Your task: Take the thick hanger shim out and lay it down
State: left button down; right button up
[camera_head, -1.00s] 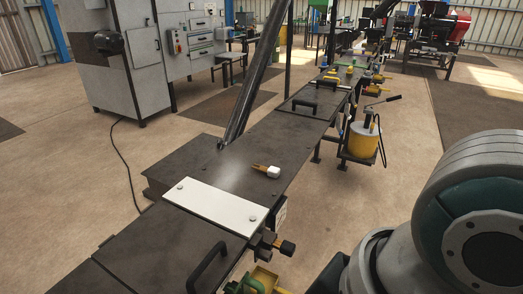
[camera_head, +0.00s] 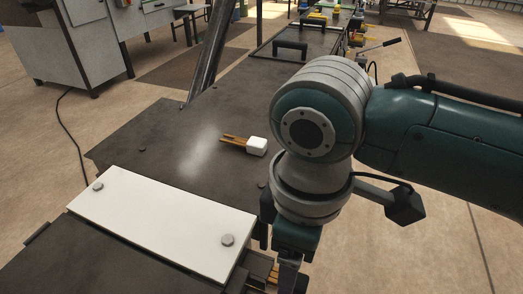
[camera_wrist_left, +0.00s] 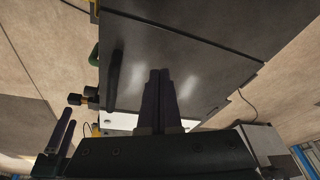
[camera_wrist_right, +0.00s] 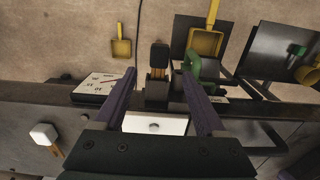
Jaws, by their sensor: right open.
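I cannot tell for certain which part is the thick hanger shim.
A white-headed mallet (camera_head: 256,146) lies on the bench (camera_head: 130,150). Yellow scoop-like things (camera_wrist_right: 121,48) lie beyond the edge. A dark bar handle (camera_wrist_left: 114,72) stands on the bench.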

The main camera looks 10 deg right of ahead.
aim_at(275, 277)
notch_tip(275, 277, down, 5)
jog(key=shift+w+f+b, duration=0.1)
jog(key=shift+b, duration=0.5)
grip_shut()
dwell(0.8)
